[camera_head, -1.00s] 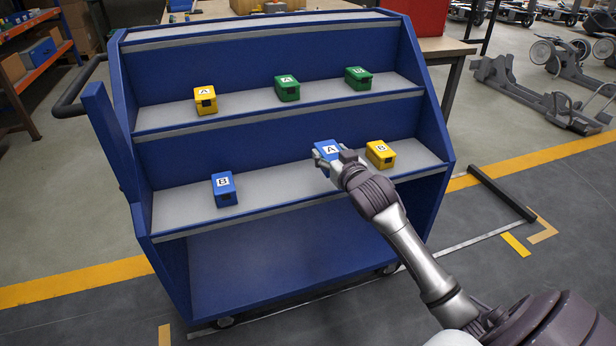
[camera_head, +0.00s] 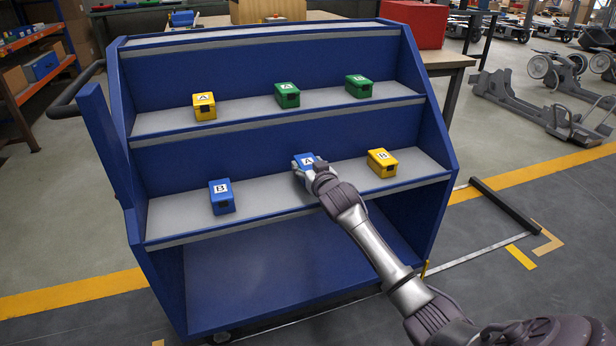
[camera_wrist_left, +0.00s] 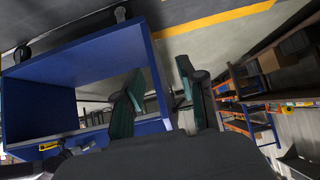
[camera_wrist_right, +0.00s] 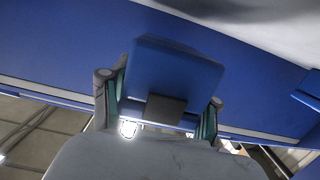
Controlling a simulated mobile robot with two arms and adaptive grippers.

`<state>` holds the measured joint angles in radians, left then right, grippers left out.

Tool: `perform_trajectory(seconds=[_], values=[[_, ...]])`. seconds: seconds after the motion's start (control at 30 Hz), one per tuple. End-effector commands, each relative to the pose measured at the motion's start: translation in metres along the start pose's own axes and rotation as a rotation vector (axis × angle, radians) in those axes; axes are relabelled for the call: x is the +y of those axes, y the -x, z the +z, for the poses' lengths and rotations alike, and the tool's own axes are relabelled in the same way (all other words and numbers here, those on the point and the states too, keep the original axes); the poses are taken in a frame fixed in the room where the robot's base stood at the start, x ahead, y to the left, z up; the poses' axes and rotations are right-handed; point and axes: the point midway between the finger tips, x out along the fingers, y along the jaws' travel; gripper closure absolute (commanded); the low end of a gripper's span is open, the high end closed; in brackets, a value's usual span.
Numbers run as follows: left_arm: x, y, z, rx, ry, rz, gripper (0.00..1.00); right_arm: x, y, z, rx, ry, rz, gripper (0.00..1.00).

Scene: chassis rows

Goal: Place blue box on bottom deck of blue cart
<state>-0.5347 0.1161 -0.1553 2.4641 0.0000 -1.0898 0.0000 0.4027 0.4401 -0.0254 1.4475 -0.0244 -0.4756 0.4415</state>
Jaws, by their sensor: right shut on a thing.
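The blue cart (camera_head: 270,152) stands in front of me with two tilted shelves and a bottom deck (camera_head: 265,285), whose visible part is bare. My right gripper (camera_head: 303,166) is shut on the blue box marked A (camera_head: 307,158), at the middle shelf. I cannot tell if the box touches the shelf. In the right wrist view, the blue box (camera_wrist_right: 175,70) sits between the fingers. Another blue box, marked B (camera_head: 221,197), rests at the left of the middle shelf. My left gripper (camera_wrist_left: 158,95) is open and empty in the left wrist view, outside the head view.
A yellow box (camera_head: 382,163) stands right of the held box. The upper shelf holds a yellow box (camera_head: 204,106) and two green boxes (camera_head: 287,95) (camera_head: 359,85). The cart's side panels and middle shelf edge (camera_head: 240,228) bound the deck opening. A table with a red box (camera_head: 415,25) stands behind.

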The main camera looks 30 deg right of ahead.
Motion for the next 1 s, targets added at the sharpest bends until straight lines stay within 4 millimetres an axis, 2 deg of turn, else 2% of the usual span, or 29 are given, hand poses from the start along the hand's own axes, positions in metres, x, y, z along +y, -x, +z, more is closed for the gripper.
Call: perform_trajectory(seconds=[0.2, 0.3, 0.67, 0.7, 0.83, 1.0], values=[[0.005, -0.006, -0.037, 0.198, -0.002, 0.012, 0.60, 0.000, -0.003, 0.019, 0.007, 0.000, -0.002, 1.00], [0.007, -0.005, -0.047, 0.252, -0.003, 0.015, 0.60, -0.001, -0.004, 0.023, 0.009, 0.000, -0.002, 1.00], [0.007, -0.004, -0.052, 0.275, -0.003, 0.017, 0.60, 0.000, -0.004, 0.024, 0.009, 0.000, -0.002, 1.00], [0.007, -0.004, -0.052, 0.276, -0.003, 0.017, 0.60, 0.000, -0.004, 0.029, -0.001, 0.000, -0.001, 0.36], [0.007, -0.004, -0.052, 0.275, -0.003, 0.017, 0.60, 0.000, -0.004, 0.029, -0.001, 0.000, -0.001, 0.15], [0.008, -0.004, -0.052, 0.275, -0.003, 0.017, 0.60, 0.000, -0.004, 0.029, -0.001, 0.000, -0.001, 0.12]])
